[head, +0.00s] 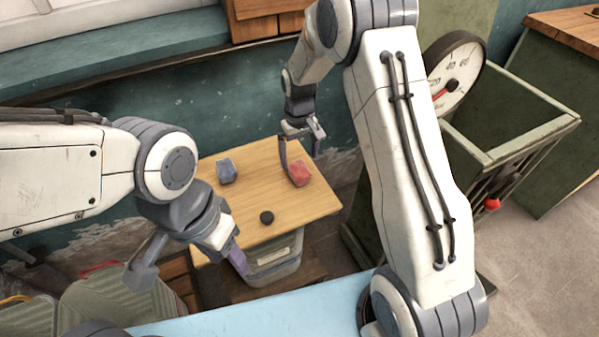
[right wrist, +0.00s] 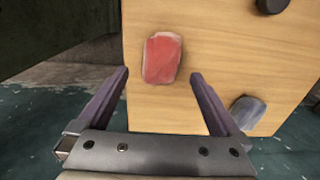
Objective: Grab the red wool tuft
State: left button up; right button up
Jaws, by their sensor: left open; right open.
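The red wool tuft (head: 300,174) lies on the light wooden table top, toward its right back side. In the right wrist view the red tuft (right wrist: 161,58) is a rounded block just beyond and between the fingertips. My right gripper (head: 300,165) is open above the tuft, its two purple-grey fingers apart; they also show in the right wrist view (right wrist: 161,74). Nothing is between them at their tips that I can see touching. My left gripper (head: 195,268) is open and empty, in front of the table's left front corner.
A blue-grey tuft (head: 226,171) and a black round piece (head: 266,217) lie on the wooden table (head: 248,200). A grey bin (head: 275,262) is below it. A green open crate (head: 500,125) with a dial (head: 456,78) stands right.

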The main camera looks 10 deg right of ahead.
aim_at(300, 167)
jog(key=f, duration=0.6)
jog(key=shift+s, duration=0.2)
jog(key=shift+r, duration=0.1)
jog(key=c, duration=1.3)
